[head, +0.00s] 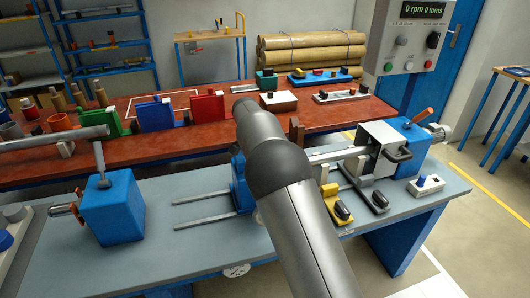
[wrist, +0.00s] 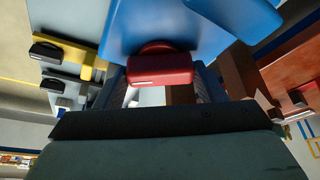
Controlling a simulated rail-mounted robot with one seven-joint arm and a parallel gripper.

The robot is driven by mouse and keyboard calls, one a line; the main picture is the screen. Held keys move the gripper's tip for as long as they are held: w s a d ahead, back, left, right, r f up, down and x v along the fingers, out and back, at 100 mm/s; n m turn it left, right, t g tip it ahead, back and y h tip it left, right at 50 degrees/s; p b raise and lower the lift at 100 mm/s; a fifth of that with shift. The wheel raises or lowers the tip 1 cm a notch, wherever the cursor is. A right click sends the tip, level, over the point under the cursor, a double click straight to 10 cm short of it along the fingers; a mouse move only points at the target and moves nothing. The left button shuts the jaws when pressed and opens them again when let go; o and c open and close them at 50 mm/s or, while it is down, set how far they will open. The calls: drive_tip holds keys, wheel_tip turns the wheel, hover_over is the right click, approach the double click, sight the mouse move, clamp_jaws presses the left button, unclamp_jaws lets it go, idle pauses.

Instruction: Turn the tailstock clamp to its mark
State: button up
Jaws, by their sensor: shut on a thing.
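The clamp's mark cannot be made out. In the head view my arm covers the clamp and my gripper. Part of the blue tailstock (head: 238,184) shows to the left of my arm, on the grey bench.
Two metal rails (head: 205,196) run left from the tailstock. A blue block with a roller (head: 112,210) stands at left. Yellow (head: 329,193) and grey (head: 370,190) brackets with black knobs stand right of my arm. The brown table (head: 190,141) behind holds several coloured parts.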

drive_tip(key=m+p, duration=0.1)
drive_tip(key=m+g+h+p, duration=0.1)
drive_tip(key=m, duration=0.1)
drive_tip(key=shift+w+a+r+m, duration=0.1)
drive_tip(key=shift+a+r+m, duration=0.1)
drive_tip(key=shift+m, duration=0.1)
drive_tip(key=shift+f+m+g+h+p, duration=0.1)
drive_tip(key=shift+m+g+h+p, duration=0.3)
drive_tip(key=shift+m+p, duration=0.9)
drive_tip(key=shift+m, duration=0.3)
drive_tip(key=o, duration=1)
drive_tip(key=p+v, duration=0.1)
drive_tip(key=v, duration=0.4)
drive_tip(key=p+v, duration=0.1)
drive_tip(key=v, duration=0.5)
drive_tip(key=p+v, duration=0.2)
drive_tip(key=v, duration=0.4)
drive_tip(key=shift+w+d+r, duration=0.1)
drive_tip(key=shift+w+r, duration=0.15)
drive_tip(key=shift+w, duration=0.05)
